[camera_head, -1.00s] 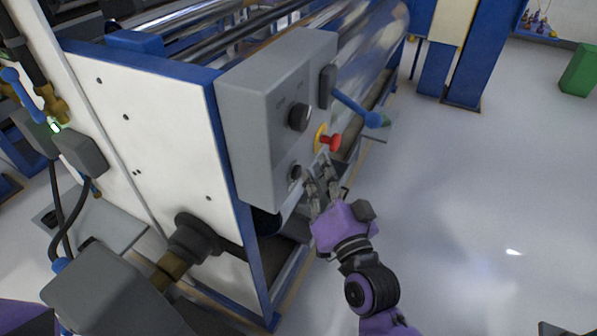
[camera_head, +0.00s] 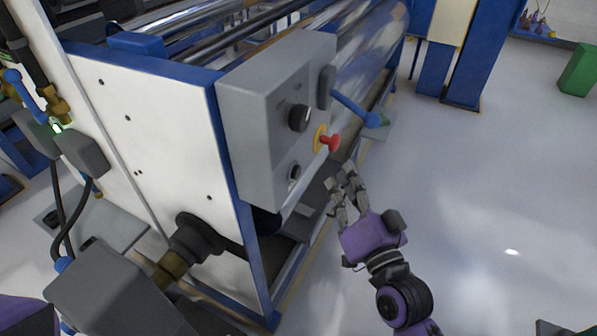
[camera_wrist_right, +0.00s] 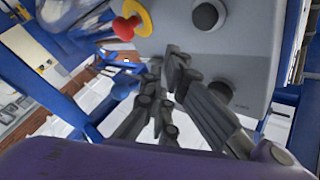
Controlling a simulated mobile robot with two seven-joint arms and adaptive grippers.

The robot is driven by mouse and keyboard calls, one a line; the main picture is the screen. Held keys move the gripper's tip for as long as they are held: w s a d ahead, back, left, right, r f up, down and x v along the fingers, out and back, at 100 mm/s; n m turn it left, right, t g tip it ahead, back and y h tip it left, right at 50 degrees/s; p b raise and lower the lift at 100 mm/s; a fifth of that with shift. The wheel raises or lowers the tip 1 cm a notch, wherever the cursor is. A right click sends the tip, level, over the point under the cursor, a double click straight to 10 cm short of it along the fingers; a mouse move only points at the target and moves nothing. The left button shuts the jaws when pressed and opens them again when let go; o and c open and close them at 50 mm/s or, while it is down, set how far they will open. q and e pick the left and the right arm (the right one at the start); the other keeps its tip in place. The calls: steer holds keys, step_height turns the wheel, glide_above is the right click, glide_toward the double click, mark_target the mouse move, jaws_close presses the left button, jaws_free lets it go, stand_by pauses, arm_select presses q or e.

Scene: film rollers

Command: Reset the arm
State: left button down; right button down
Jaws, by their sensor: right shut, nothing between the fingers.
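My right gripper (camera_head: 342,180), on a purple wrist, is shut and empty. It hangs in free air just right of and below the grey control box (camera_head: 250,150), apart from it. The box carries a black knob (camera_head: 299,118), a red button on a yellow ring (camera_head: 331,142) and a lower dark knob (camera_head: 294,172). In the right wrist view the gripper's fingers (camera_wrist_right: 165,75) show in front of the box, with the red button (camera_wrist_right: 125,28) at upper left and a knob (camera_wrist_right: 206,16) above. My left gripper is not in view.
A blue lever (camera_head: 355,108) sticks out from the machine right of the box. The white side panel (camera_head: 150,150) and shiny rollers (camera_head: 375,45) bound the left. Open pale floor (camera_head: 490,200) lies to the right, with blue posts (camera_head: 465,60) behind.

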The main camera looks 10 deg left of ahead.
steer(key=shift+d, duration=0.15)
stand_by(0.4)
